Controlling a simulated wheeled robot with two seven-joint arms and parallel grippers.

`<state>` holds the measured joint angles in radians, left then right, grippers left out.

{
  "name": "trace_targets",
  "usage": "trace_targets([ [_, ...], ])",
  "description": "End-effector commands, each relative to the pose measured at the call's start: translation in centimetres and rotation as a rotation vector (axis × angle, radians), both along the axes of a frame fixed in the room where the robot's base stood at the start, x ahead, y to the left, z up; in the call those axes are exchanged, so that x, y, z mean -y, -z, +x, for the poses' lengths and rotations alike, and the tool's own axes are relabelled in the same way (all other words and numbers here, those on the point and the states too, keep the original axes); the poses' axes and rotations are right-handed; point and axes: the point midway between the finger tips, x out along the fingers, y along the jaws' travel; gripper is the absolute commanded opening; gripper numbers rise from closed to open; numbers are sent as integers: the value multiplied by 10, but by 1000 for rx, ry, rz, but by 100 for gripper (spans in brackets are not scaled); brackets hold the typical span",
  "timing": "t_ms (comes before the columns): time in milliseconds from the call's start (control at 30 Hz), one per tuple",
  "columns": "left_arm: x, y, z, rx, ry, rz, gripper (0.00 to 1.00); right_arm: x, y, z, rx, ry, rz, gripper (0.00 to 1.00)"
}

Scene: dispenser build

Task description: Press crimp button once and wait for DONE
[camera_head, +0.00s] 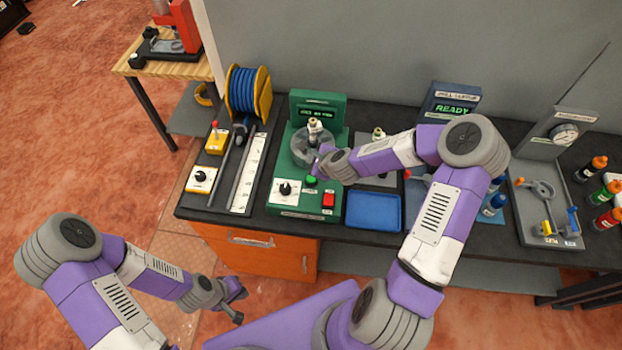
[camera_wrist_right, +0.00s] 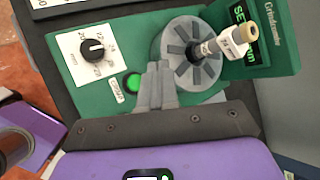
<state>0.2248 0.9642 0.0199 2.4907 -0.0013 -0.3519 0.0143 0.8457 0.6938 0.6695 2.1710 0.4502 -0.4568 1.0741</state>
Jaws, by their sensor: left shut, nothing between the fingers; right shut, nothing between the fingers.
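The green crimp machine (camera_head: 298,155) stands on the dark bench. Its round green button (camera_head: 311,181) glows in the right wrist view (camera_wrist_right: 133,83), beside the black dial (camera_wrist_right: 93,48). My right gripper (camera_head: 317,166) is shut and empty over the machine. In the right wrist view its closed fingertips (camera_wrist_right: 159,68) appear just right of the green button; I cannot tell whether they touch anything. A brass-ended fitting (camera_wrist_right: 225,42) with a paper tag sits in the grey slotted crimp head (camera_wrist_right: 180,66). My left gripper (camera_head: 238,304) is shut and empty, low before the bench.
A red switch (camera_head: 328,200) is right of the dial on the machine front. A blue tray (camera_head: 373,211) lies to its right. A separate screen (camera_head: 453,108) behind reads READY. A blue hose reel (camera_head: 248,92) and cutting station stand left.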

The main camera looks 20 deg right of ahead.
Motion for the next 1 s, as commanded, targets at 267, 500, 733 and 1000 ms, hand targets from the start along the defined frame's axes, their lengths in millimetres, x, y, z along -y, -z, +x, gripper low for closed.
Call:
trace_targets([
  [267,0,31,0,0,0,0,0,0,41,0,-1,-1,0,0],
  [500,0,57,0,0,0,0,0,0,71,0,0,-1,-1,0],
  [733,0,64,0,0,0,0,0,0,78,0,1,0,-1,0],
  [1000,0,63,0,0,0,0,0,0,77,0,1,0,-1,0],
])
